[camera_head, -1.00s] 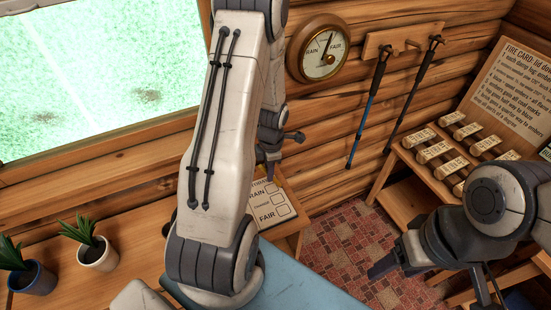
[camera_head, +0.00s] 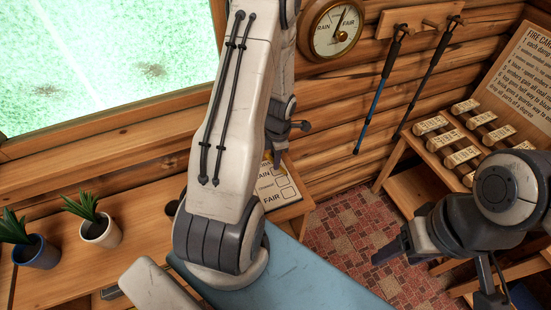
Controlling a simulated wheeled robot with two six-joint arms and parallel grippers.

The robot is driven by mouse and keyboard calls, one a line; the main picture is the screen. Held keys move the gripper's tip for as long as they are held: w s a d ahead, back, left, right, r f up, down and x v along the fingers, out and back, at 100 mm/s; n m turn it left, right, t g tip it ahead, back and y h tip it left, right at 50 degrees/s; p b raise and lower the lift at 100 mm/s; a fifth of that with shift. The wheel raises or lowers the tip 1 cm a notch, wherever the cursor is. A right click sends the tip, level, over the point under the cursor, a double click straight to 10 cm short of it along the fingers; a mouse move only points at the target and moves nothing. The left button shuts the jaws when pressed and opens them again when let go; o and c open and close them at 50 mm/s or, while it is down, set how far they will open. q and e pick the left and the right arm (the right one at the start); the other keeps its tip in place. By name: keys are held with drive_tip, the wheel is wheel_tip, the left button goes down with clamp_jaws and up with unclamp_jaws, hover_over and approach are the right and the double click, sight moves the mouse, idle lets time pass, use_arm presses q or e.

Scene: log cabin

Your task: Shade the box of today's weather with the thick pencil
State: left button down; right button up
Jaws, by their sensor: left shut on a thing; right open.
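A paper card (camera_head: 268,204) lies on the wooden ledge, with RAIN above, FAIR below, a small unreadable word between, and a box beside each. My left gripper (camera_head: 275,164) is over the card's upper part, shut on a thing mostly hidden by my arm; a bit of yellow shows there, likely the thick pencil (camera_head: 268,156). I cannot tell if its tip touches the card. The round wall dial (camera_head: 337,27) reads RAIN left and FAIR right; its needle points up, exact reading too small to tell. My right gripper (camera_head: 432,280) is open and empty at lower right.
Two potted plants (camera_head: 98,228) stand on the ledge at left. Two trekking poles (camera_head: 383,88) hang on the wall. A shelf at right holds several labelled logs (camera_head: 466,153) below a fire card (camera_head: 520,85). The patterned rug (camera_head: 345,235) is clear.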

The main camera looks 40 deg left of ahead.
use_arm(q)
drive_tip(key=shift+f+b, duration=0.7)
drive_tip(key=shift+b, duration=0.2)
idle(1.0)
drive_tip(key=shift+s, duration=0.15)
drive_tip(key=shift+s+a+b, duration=0.45)
drive_tip(key=shift+s, duration=0.2)
drive_tip(key=shift+w+d, duration=0.1)
drive_tip(key=shift+w, duration=0.1)
drive_tip(key=shift+w+d+b, duration=0.3)
drive_tip(key=shift+w+d, duration=0.05)
drive_tip(key=shift+w, duration=0.25)
drive_tip(key=shift+s+a, duration=0.1)
drive_tip(key=shift+s, duration=0.05)
idle(0.4)
drive_tip(key=shift+s+a+b, duration=0.35)
drive_tip(key=shift+s+b, duration=0.1)
drive_tip(key=shift+s, duration=0.2)
drive_tip(key=shift+s+a, duration=0.1)
drive_tip(key=shift+s, duration=0.05)
